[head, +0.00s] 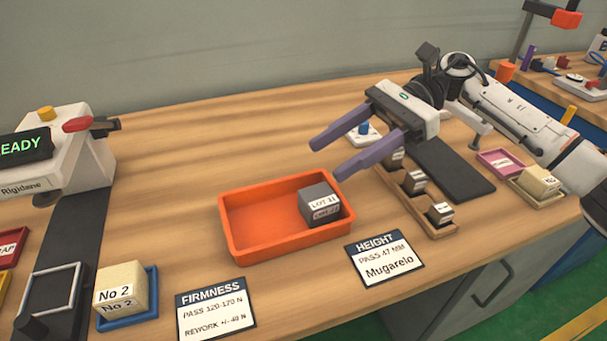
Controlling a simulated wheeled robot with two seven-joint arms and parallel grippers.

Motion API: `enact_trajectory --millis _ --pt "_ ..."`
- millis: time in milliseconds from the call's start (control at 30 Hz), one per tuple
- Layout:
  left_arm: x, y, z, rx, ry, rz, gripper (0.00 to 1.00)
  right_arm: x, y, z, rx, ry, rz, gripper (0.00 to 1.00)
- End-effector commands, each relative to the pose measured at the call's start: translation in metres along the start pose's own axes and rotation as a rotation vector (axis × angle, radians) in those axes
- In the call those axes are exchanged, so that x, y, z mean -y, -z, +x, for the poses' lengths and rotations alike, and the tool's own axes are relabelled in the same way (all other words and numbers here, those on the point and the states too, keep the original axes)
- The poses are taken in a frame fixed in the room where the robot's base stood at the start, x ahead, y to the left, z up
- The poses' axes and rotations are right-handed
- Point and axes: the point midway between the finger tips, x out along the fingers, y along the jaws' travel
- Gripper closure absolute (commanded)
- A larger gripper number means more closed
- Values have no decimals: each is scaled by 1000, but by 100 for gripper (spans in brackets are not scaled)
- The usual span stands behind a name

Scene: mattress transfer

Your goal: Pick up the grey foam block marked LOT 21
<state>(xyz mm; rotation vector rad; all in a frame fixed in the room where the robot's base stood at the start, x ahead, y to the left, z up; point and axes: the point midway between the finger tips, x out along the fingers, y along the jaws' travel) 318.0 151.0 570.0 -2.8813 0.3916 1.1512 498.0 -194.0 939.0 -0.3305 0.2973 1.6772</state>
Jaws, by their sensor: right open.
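A grey foam block (319,203) with a white label reading what looks like LOT 21 sits in the right part of an orange tray (250,245). My right gripper (325,160) is open, its two purple fingers apart and pointing left. It hangs above and behind the block, with nothing between the fingers. The nearer fingertip shows just above the tray's back right corner. My left gripper is not in view.
A wooden rack (432,225) with small grey-brown blocks stands right of the tray. HEIGHT (385,260) and FIRMNESS (216,310) cards lie in front. A No 2 block (120,287) sits on a blue tray. A machine (70,150) stands left. The tabletop behind the tray is clear.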

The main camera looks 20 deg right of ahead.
Motion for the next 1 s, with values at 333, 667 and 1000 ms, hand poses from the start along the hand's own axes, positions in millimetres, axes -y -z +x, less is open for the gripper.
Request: enact_trajectory --millis 333,667,1000 --pt "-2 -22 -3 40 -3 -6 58 -1 53 22 1 -2 7 45" --pt "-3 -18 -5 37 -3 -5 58 0 73 54 1 -2 0 45" --pt "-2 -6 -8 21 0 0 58 -1 72 94 3 -3 1 45"
